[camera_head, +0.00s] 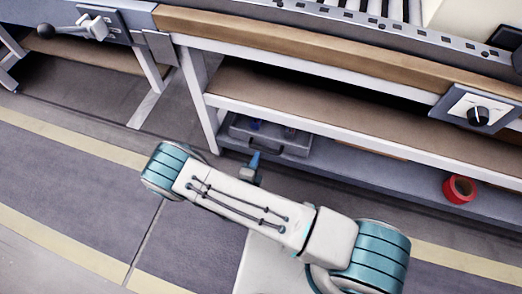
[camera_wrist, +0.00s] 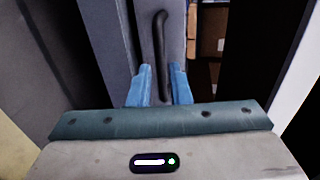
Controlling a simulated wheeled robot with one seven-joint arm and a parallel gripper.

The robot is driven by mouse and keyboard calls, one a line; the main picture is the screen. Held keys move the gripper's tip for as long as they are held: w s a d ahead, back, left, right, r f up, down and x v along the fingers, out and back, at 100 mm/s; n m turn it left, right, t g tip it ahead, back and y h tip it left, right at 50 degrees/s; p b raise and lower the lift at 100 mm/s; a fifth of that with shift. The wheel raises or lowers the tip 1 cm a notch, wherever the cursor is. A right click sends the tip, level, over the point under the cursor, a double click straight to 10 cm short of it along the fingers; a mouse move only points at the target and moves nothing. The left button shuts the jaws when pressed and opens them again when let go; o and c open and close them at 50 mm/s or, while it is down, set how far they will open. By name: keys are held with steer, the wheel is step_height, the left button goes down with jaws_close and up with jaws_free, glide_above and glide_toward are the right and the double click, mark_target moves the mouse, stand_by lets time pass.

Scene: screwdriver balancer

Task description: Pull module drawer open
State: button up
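In the wrist view, a curved black handle (camera_wrist: 160,40) stands out from a grey panel (camera_wrist: 143,25), which looks like the drawer front. My gripper (camera_wrist: 162,84) has its two blue fingers close on either side of the handle's lower part. In the head view, my gripper (camera_head: 254,160) is partly hidden by my arm and sits in front of a grey box (camera_head: 290,142) under the bench. The handle is not visible there.
A workbench with a wooden edge (camera_head: 300,38) and a middle shelf (camera_head: 290,97) rises above the grey box. A red roll (camera_head: 460,189) lies on the lower shelf at the right. The floor in front is clear.

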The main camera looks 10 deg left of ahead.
mark_target(261, 148)
steer(key=b+x, duration=0.1)
steer(key=x, duration=0.5)
